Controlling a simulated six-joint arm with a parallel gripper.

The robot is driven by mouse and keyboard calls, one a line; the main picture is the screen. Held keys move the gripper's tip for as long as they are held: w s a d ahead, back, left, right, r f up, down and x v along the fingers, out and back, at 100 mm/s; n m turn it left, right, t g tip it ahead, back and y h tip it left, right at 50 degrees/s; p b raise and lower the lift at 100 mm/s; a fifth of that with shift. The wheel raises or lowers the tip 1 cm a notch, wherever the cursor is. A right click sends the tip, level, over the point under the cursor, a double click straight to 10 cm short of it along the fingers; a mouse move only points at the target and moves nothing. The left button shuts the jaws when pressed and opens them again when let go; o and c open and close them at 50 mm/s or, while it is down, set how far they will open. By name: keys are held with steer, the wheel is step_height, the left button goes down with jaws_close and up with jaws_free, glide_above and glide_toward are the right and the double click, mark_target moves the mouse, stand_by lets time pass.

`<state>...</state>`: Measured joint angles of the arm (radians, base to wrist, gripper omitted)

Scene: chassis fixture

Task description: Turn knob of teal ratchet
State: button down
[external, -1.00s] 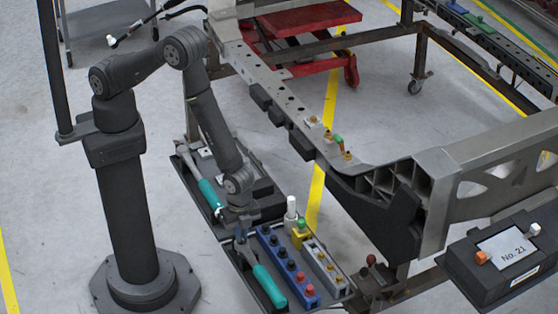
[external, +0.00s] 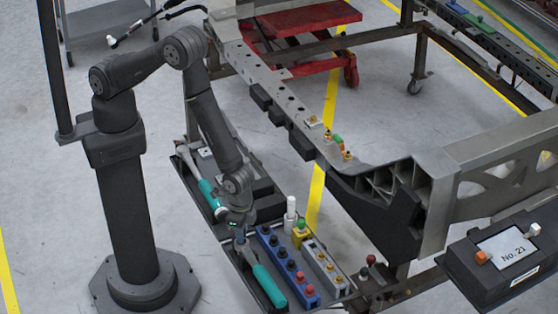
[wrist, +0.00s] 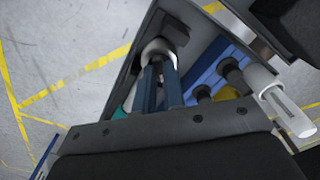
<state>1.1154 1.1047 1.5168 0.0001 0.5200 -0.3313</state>
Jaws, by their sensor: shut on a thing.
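A teal-handled ratchet (external: 270,286) lies in the front tray, its metal head end toward my arm. My gripper (external: 240,236) points down at that head end and is shut on its knob. In the wrist view, the blue fingers of my gripper (wrist: 160,78) meet at the round metal ratchet head (wrist: 158,50). The knob itself is mostly hidden between the fingers. A bit of teal handle (wrist: 120,112) shows beside the gripper body. A second teal-handled ratchet (external: 208,194) lies in the tray behind, apart from my gripper.
A blue socket rack (external: 286,265) stands right beside the ratchet, with a grey rack (external: 325,266) beyond it. A white cylinder (external: 291,208) and a yellow block with green top (external: 300,233) stand close by. The metal chassis beam (external: 290,112) runs above and behind.

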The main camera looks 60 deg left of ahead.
steer(key=n, duration=0.4)
steer(key=shift+n, duration=0.3)
steer(key=n, duration=0.4)
steer(key=shift+n, duration=0.3)
steer(key=c, duration=1.5)
jaws_free()
steer(key=shift+r, duration=0.15)
step_height(320, 180, up, 17)
